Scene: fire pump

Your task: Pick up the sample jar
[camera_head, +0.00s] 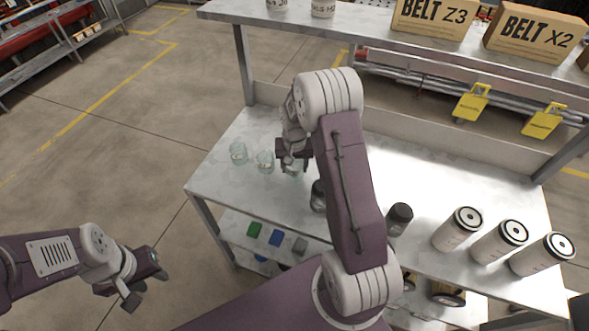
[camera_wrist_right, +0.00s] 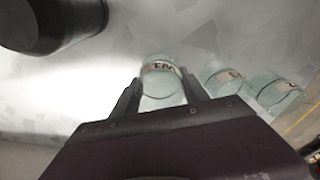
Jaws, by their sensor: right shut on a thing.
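A clear glass sample jar with a pale, dark-lettered label stands between the fingers of my right gripper (camera_head: 291,160); in the head view the jar (camera_head: 295,170) is partly covered by the gripper. In the right wrist view my right gripper (camera_wrist_right: 160,98) is shut on this jar (camera_wrist_right: 161,72), one finger on each side. I cannot tell whether the jar touches the table. Two similar jars (camera_head: 238,154) (camera_head: 264,162) stand to its left in the head view. My left gripper (camera_head: 146,286) is open and empty, low at the left, away from the table.
The metal table (camera_head: 225,185) carries dark-lidded containers (camera_head: 398,218) and several white canisters (camera_head: 458,229) to the right. Green (camera_head: 254,230), blue and grey items lie on the lower shelf. A raised shelf with boxes (camera_head: 433,18) runs along the back. Open floor lies left.

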